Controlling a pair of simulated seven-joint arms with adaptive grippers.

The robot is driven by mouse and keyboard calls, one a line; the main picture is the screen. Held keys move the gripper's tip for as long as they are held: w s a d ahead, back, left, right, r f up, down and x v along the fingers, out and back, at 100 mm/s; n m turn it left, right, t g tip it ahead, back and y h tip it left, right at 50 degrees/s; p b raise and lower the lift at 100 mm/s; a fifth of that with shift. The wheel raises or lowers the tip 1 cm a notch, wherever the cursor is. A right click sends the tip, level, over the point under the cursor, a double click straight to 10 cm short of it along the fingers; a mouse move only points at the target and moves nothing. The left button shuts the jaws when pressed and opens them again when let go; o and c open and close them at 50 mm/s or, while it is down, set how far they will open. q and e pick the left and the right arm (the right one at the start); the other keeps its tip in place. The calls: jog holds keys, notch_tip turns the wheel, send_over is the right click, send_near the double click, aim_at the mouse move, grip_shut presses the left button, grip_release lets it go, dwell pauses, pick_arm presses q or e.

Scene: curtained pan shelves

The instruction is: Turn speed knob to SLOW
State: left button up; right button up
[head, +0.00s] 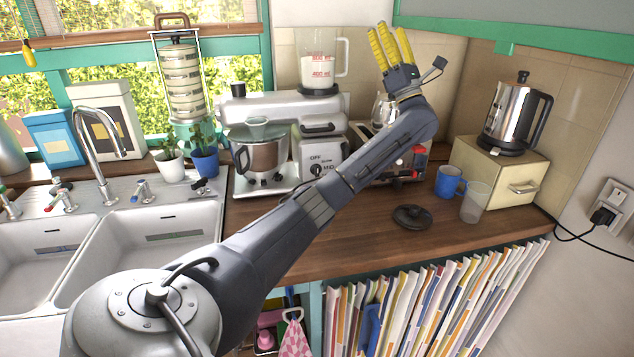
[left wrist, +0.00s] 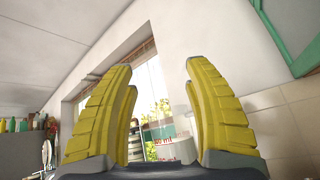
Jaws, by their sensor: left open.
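The white kitchen mixer (head: 320,110) stands on the counter by the back wall, with a steel bowl (head: 263,160) at its left. Its dark speed knob (head: 316,170) is on the front face. I cannot tell exactly where the knob points. My left gripper (head: 390,40) is open and empty, raised above and right of the mixer with its yellow fingers up, well apart from the knob. The gripper (left wrist: 157,85) also shows in the left wrist view.
A measuring jug (head: 319,65) stands on the mixer. My left forearm passes right of the knob and hides part of a toaster (head: 410,165). A black lid (head: 412,216), blue mug (head: 448,182) and clear cup (head: 475,203) stand at right. The front counter is clear.

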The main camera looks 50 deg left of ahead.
pick_arm(q)
jog(key=s+a+f+t+h, duration=0.2)
jog(key=a+f, duration=0.1)
jog(key=f, duration=0.3)
jog(key=m+t+h, duration=0.3)
jog(key=m+h, duration=0.7)
jog(key=h, duration=0.1)
send_near(318, 173)
jog(key=x, duration=0.3)
jog(key=shift+a, duration=0.25)
jog(key=shift+w, duration=0.15)
jog(key=shift+x, duration=3.45)
